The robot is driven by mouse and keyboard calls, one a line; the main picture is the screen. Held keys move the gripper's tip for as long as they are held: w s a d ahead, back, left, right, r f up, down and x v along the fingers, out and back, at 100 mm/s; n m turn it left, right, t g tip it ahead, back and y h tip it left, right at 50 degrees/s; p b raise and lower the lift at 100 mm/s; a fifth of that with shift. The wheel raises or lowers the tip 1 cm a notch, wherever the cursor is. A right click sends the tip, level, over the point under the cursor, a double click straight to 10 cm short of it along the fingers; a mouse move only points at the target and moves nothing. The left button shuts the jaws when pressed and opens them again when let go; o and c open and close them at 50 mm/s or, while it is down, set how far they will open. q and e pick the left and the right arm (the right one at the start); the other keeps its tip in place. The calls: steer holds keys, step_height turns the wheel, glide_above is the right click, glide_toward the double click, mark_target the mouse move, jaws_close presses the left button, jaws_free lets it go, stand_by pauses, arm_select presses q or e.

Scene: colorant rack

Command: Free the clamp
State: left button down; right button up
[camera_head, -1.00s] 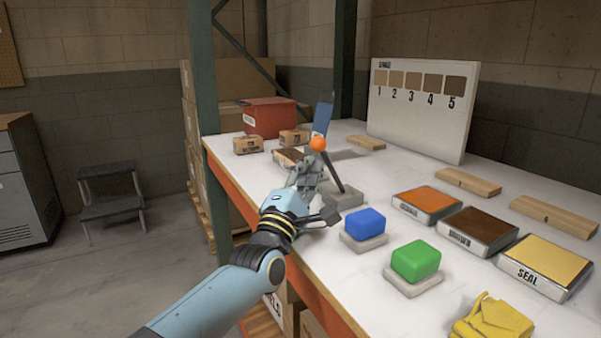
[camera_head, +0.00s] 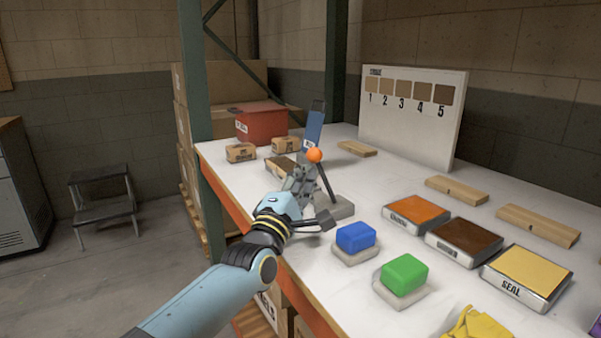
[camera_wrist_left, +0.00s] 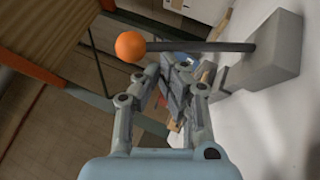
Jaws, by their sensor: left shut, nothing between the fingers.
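The clamp has a grey base (camera_head: 335,208) on the white bench and a thin dark lever (camera_head: 326,183) topped by an orange ball (camera_head: 314,155). The lever leans up and to the left in the head view. In the wrist view the orange ball (camera_wrist_left: 130,46) and lever (camera_wrist_left: 200,47) run across, beyond the fingertips, to the grey base (camera_wrist_left: 271,60). My left gripper (camera_head: 298,178) is shut and empty, just left of the lever and below the ball. Its fingers (camera_wrist_left: 175,78) show no clear contact with the lever. My right gripper is out of view.
A blue block (camera_head: 356,236) and a green block (camera_head: 404,274) sit on grey pads right of the clamp. Orange, brown and yellow trays (camera_head: 527,274) lie beyond. A blue upright piece (camera_head: 313,130), small cartons (camera_head: 241,152) and a red box (camera_head: 261,122) stand behind. A green post (camera_head: 195,80) rises at left.

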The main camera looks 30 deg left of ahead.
mark_target(314, 159)
arm_select(q)
steer(key=w+r+m+g+p, duration=0.1)
steer(key=p, duration=0.3)
steer(key=w+d+r+m+g+p, duration=0.1)
steer(key=p, duration=0.3)
steer(key=w+d+r+g+p, duration=0.1)
steer(key=p, duration=0.3)
steer(key=shift+r+m+g+h, duration=0.3)
steer(key=shift+r+m+h, duration=0.1)
steer(key=shift+w+d+f+b, duration=0.2)
steer(key=shift+w+d, duration=0.15)
steer(key=shift+w, duration=0.2)
steer(key=shift+w+d+f+b, duration=0.2)
steer(key=shift+w+d, duration=0.15)
steer(key=shift+w, duration=0.15)
steer(key=w+d, duration=0.1)
steer(key=w+b, duration=0.1)
steer(key=w, duration=0.1)
steer(key=shift+d, duration=0.35)
steer(key=shift+w, duration=0.1)
steer(key=shift+r, duration=0.15)
